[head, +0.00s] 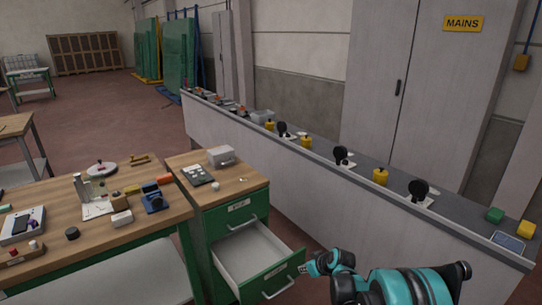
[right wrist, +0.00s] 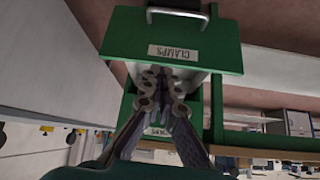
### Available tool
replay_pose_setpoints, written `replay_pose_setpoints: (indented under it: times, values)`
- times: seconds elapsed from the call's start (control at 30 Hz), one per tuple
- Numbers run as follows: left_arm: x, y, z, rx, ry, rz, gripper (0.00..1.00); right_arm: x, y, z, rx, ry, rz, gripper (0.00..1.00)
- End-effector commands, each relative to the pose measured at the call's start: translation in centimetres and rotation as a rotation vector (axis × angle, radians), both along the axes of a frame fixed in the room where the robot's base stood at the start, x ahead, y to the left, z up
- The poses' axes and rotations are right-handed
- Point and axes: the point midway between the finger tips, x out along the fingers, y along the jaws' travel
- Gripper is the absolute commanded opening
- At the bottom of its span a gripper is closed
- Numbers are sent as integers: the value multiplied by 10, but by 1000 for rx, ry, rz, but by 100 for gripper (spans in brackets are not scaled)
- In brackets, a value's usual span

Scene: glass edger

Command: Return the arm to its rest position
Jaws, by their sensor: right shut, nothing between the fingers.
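My right gripper (head: 303,269) is at the lower middle of the head view, at the right end of the open drawer's front, close to its handle. In the right wrist view its fingers (right wrist: 164,78) are together and hold nothing. The green drawer (head: 240,262) is pulled out and looks empty inside. In the right wrist view, its front (right wrist: 190,50) carries a label reading CLAMPS and a metal handle. Whether the fingers touch the drawer I cannot tell. My left gripper is in neither view.
The drawer cabinet (head: 234,217) holds a grey box and a dark keypad-like device on top. A wooden workbench (head: 150,222) with several tools stands at left. A long grey counter (head: 300,165) with knobs and yellow parts runs along the right. Red floor is open at the back left.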

Motion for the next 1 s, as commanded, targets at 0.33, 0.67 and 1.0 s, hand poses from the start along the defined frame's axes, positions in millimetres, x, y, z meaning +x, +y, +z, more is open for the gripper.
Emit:
replay_pose_setpoints:
  times: [0.33, 0.67, 1.0]
  values:
    - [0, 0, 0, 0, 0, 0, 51, -109, -15, 127, -20, 51, -172, 0]
    - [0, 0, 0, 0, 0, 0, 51, -239, -32, 177, -31, 71, -340, 0]
    - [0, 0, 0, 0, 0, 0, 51, -342, -50, 166, -37, 70, -481, 0]
